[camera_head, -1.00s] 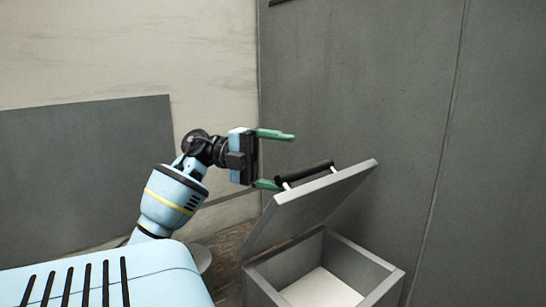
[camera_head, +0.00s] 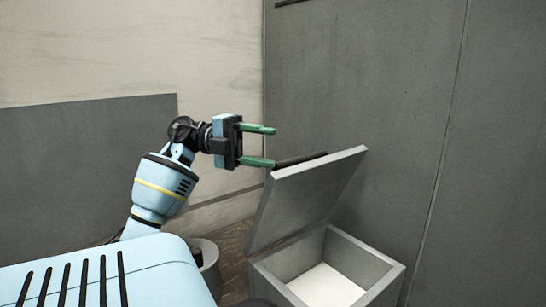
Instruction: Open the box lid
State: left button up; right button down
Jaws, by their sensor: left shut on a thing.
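The grey box (camera_head: 375,262) stands at the lower right, its white inner floor showing. Its lid (camera_head: 305,200) is raised and tilted up on the left side of the box, with a wide opening below it. A black bar handle (camera_head: 302,158) shows along the lid's upper edge, partly hidden by the lid. My left gripper (camera_head: 259,146) is at the lid's upper left, its green fingers level and pointing right. The lower finger is at the handle's left end. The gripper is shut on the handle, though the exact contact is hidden. My right gripper is not in view.
A grey wall (camera_head: 390,90) stands close behind the box. A low grey panel (camera_head: 85,170) stands at the left before a pale wall (camera_head: 130,45). A grey cylinder (camera_head: 205,255) stands left of the box.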

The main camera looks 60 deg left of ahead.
pick_arm(q)
jog(key=shift+s+a+r, duration=0.2)
jog(key=shift+s+a, duration=0.1)
jog(key=shift+a, duration=0.4)
jog(key=shift+s+a+r, duration=0.15)
jog(key=shift+s+a, duration=0.1)
jog(key=shift+a, duration=0.4)
jog(key=shift+s+a+r, duration=0.2)
jog(key=shift+s+a, duration=0.1)
jog(key=shift+a, duration=0.4)
jog(key=shift+d+f, duration=0.1)
jog(key=shift+f, duration=0.05)
